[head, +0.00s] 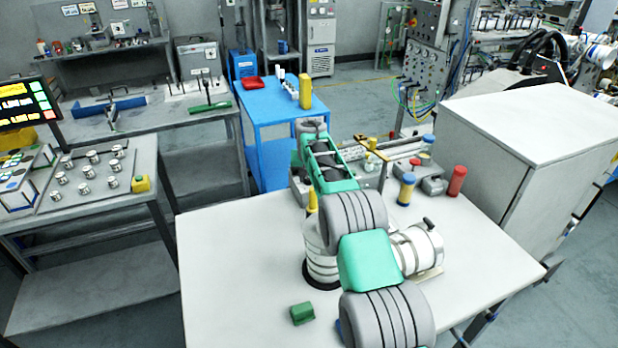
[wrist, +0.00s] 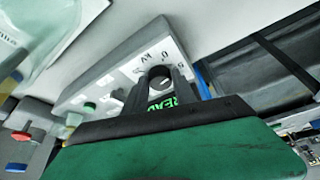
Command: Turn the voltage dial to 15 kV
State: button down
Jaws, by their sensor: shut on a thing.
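The voltage dial (wrist: 158,72) is a dark round knob on a light grey panel (wrist: 98,78) in the wrist view. A green lit "READ…" text (wrist: 163,103) shows between the fingers, partly covered. I cannot tell which value the dial points to. In the head view my arm reaches across the white table and hides the dial and gripper.
On the white table (head: 235,255) stand a white ribbed cylinder (head: 322,262), a blue-and-yellow cylinder (head: 406,189), a red cylinder (head: 457,181) and a small green block (head: 302,313). A grey cabinet (head: 530,120) is at the right. The table's left part is clear.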

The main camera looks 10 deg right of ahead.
jog(key=shift+a+r+m+h+p, duration=0.15)
jog(key=shift+m+h+p, duration=0.25)
jog(key=shift+m+p, duration=0.75)
jog(key=shift+m, duration=0.15)
jog(key=c, duration=1)
grip_release()
